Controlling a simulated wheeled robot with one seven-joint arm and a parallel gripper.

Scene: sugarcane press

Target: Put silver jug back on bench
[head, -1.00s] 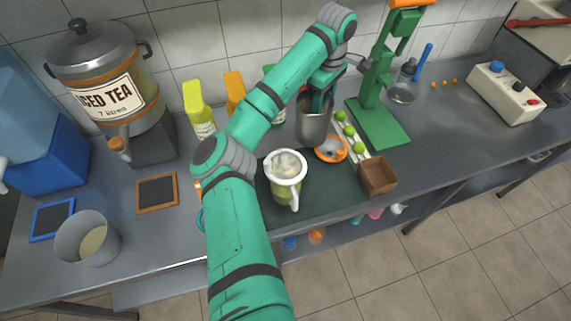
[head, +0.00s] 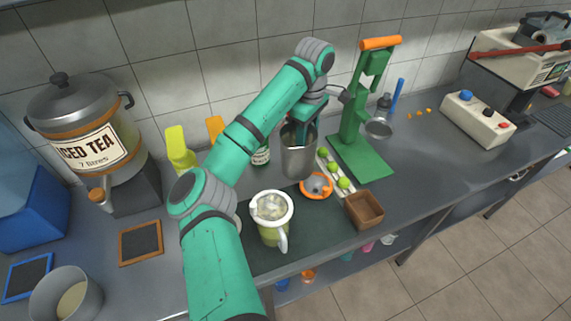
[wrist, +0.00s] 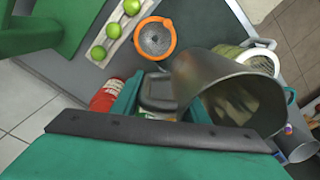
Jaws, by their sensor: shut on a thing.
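The silver jug (head: 298,160) is a plain metal cylinder, close to upright in the head view, at the back edge of the dark mat. My gripper (head: 302,124) is at its rim, shut on the jug's upper edge. In the wrist view the jug (wrist: 215,75) lies to the right of my gripper (wrist: 163,108), its open mouth facing the lower right. Some of the jaws' contact is hidden by the arm and the jug. I cannot tell whether the jug's base touches the bench (head: 415,165).
A glass pitcher of green juice (head: 272,225) stands in front on the mat. An orange strainer (head: 317,186), green limes (head: 333,168), a wooden box (head: 364,209) and a green press (head: 362,150) are close on the right. The iced tea dispenser (head: 85,135) stands at left.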

